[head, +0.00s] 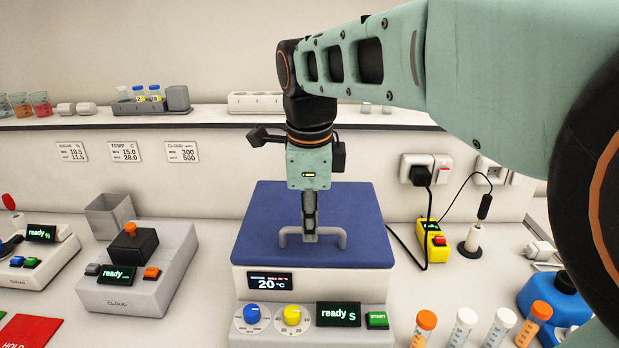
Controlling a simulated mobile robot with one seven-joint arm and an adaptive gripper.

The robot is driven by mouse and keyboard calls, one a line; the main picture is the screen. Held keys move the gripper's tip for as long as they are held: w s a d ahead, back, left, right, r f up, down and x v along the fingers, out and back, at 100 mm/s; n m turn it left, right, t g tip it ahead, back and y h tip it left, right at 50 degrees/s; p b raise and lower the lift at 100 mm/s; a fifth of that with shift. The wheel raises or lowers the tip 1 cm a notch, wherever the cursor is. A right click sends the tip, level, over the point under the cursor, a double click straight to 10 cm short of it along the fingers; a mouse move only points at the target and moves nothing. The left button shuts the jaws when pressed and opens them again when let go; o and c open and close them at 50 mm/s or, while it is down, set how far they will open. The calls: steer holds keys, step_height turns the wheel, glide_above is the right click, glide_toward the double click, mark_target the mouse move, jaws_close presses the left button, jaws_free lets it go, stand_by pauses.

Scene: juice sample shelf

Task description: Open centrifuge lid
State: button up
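The centrifuge (309,280) stands in the middle of the bench with its blue lid (262,222) shut. A grey bar handle (333,233) lies across the front part of the lid. My gripper (310,238) points straight down at the middle of this handle, and its finger overlaps the bar in the head view. I see the fingers edge-on, so I cannot tell whether they are open or closed around the bar. The front panel shows 20 °C and "ready s", with a blue knob, a yellow knob and a green START button (377,320).
A cloud meter (135,285) and another instrument (32,262) stand at left, with an open grey bin (110,215) behind. At right are a yellow power box (435,243), capped tubes (465,325) and a blue bottle (553,300). A shelf (215,116) runs behind.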

jaws_close()
